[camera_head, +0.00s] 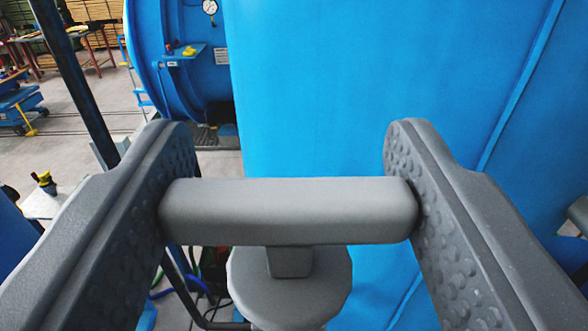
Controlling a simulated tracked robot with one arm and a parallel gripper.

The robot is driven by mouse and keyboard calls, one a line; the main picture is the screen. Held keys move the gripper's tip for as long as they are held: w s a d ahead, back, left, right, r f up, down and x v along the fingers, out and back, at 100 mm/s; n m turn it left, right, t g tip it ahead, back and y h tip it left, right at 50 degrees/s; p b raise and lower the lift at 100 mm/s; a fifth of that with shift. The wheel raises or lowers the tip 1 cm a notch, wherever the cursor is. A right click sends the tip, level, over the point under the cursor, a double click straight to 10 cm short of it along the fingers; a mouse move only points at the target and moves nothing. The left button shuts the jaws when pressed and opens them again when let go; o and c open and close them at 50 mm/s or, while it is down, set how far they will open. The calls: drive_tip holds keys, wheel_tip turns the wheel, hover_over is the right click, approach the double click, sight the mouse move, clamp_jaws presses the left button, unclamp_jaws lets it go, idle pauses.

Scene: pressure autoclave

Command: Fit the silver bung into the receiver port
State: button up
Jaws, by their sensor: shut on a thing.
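The silver-grey bung (290,285) is in the lower middle of the view. Its crossbar handle spans the gap between the two finger pads of my gripper (289,208), which is shut on both ends of the bar. A short stem joins the bar to a round body below it. The underside of the bung is hidden, and I see nothing touching it from below. I cannot make out the receiver port in this view.
A large blue vessel wall (350,90) fills the space close behind the bung. A blue drum with a pressure gauge (210,7) stands further back at left. A dark post (75,80) slants at upper left. Cables lie below the bung. Open grey floor (85,145) shows at left.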

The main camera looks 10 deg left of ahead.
sight(285, 306)
drive_tip(key=shift+f+b, duration=1.9)
drive_tip(key=shift+f, duration=0.45)
drive_tip(key=shift+s+b, duration=0.1)
drive_tip(key=shift+b, duration=0.55)
drive_tip(key=shift+f+b, duration=1.8)
drive_tip(key=shift+f, duration=0.15)
drive_tip(key=o, duration=1.1)
drive_tip(key=b+v, duration=0.2)
drive_tip(key=v, duration=1.1)
drive_tip(key=shift+s, duration=0.35)
drive_tip(key=shift+d+f, duration=0.1)
drive_tip(key=shift+f, duration=0.05)
